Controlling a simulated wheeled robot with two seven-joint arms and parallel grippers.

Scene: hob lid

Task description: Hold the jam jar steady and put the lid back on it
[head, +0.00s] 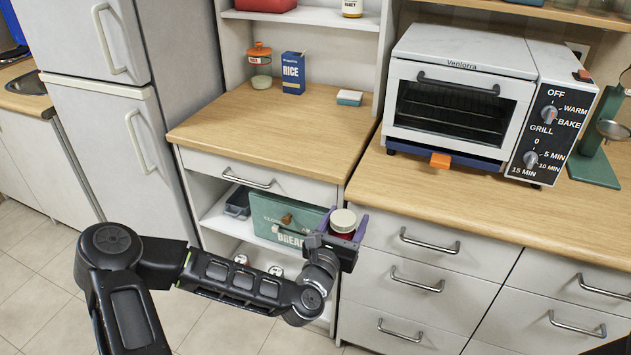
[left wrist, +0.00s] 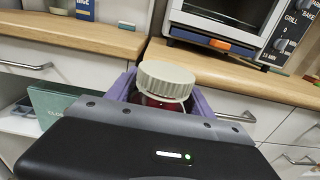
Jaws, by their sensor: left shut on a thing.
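The jam jar (head: 342,240) is a small jar with red contents. My left gripper (head: 340,243), with purple fingers, is shut on it and holds it in front of the counter, above the open shelves. The cream ribbed lid (head: 343,220) is on top of the jar. In the left wrist view, the lid (left wrist: 165,80) covers the jar's mouth, and the red jar (left wrist: 156,103) shows just below it between the fingers. I cannot tell whether the lid is screwed down. My right gripper is not in view.
A wooden counter (head: 250,130) carries an orange-lidded jar (head: 260,68), a blue rice box (head: 293,73) and a small block (head: 349,97). A toaster oven (head: 460,90) stands at right. A green bread bin (head: 280,218) sits on the shelf behind the gripper. The counter's front middle is clear.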

